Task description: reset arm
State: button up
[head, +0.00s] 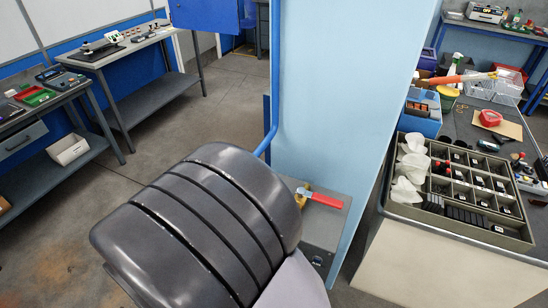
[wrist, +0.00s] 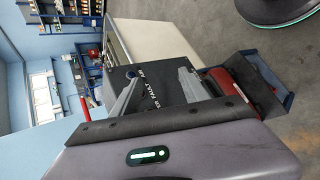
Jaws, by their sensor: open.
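The task names only my arm. In the head view a large dark ribbed rounded part of my arm (head: 205,225) fills the lower middle, with a pale grey part below it. My gripper does not show there. In the wrist view my gripper (wrist: 161,76) shows as two grey fingers standing apart, open, with nothing seen between them. A dark panel with white lettering, partly readable as "FAULT" and "AIR", lies behind the fingers.
A pale blue pillar (head: 340,90) stands mid-view. A red-handled item (head: 322,199) lies on a grey surface near my arm. Side benches (head: 100,60) stand left. Floor (head: 215,105) between is open.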

jog(key=s+d+r+m+t+y, duration=0.3)
jog(key=d+r+m+y, duration=0.7)
jog(key=r, duration=0.5)
jog(key=s+d+y+b, duration=0.1)
jog(key=d+y, duration=0.1)
jog(key=shift+d+r, duration=0.4)
jog(key=shift+w, duration=0.1)
jog(key=shift+a, duration=0.1)
